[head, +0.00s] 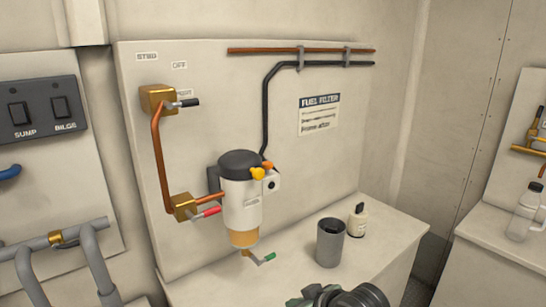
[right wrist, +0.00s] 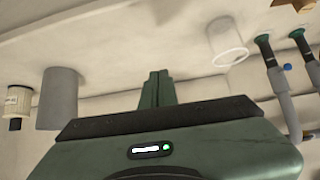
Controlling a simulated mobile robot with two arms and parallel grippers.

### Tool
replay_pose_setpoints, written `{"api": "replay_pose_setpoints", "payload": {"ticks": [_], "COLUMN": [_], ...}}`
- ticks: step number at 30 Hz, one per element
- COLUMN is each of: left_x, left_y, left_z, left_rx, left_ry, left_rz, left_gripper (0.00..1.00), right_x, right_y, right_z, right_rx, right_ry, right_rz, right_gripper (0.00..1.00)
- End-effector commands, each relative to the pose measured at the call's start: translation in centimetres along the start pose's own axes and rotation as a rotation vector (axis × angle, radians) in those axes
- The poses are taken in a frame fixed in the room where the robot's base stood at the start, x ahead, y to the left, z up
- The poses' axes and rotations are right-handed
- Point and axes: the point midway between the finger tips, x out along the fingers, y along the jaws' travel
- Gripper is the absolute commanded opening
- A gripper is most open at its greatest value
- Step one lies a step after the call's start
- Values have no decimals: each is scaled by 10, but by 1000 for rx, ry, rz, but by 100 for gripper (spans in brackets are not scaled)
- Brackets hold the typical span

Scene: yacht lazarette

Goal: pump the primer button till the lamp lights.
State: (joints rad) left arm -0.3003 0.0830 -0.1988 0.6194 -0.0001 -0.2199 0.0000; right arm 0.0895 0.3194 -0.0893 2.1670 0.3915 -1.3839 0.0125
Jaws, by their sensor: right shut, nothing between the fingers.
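The fuel filter (head: 240,205) is on the wall panel. It has a black cap (head: 240,163), a white body and an amber bowl (head: 243,239). Yellow and orange knobs (head: 258,174) sit at the cap's right side. Beside them is a pale round fitting with a dark centre (head: 272,184); I cannot tell whether it is the primer button or the lamp. No lit lamp is evident on the filter. My right gripper (right wrist: 157,88) is shut and empty. Part of my right arm shows at the bottom of the head view, below and right of the filter. My left gripper is out of view.
Red-handled (head: 208,211) and green-handled (head: 267,258) valves stick out near the filter. A switch panel (head: 38,107) is at left.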

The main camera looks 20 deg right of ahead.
Motion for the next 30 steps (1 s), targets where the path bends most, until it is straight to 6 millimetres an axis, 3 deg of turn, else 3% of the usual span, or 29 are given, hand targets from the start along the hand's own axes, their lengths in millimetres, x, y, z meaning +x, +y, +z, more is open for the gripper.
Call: {"api": "replay_pose_setpoints", "payload": {"ticks": [1, 5, 9, 15, 21, 30], "left_x": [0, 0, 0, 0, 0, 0], "left_y": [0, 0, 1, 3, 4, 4], "left_z": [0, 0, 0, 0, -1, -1], "left_rx": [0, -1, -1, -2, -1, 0], "left_ry": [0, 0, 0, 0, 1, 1], "left_rz": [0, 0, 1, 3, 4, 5], "left_gripper": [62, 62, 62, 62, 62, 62], "right_x": [-4, -18, -48, -100, -133, -138], "right_y": [11, 34, 59, 85, 97, 98], "right_z": [-35, -111, -191, -278, -317, -322], "right_rx": [-8, -15, -13, -4, 4, 5], "right_ry": [57, 181, 319, 479, 559, 570], "right_rz": [0, -14, -30, -52, -67, -69], "right_gripper": [0, 0, 0, 0, 0, 0]}}
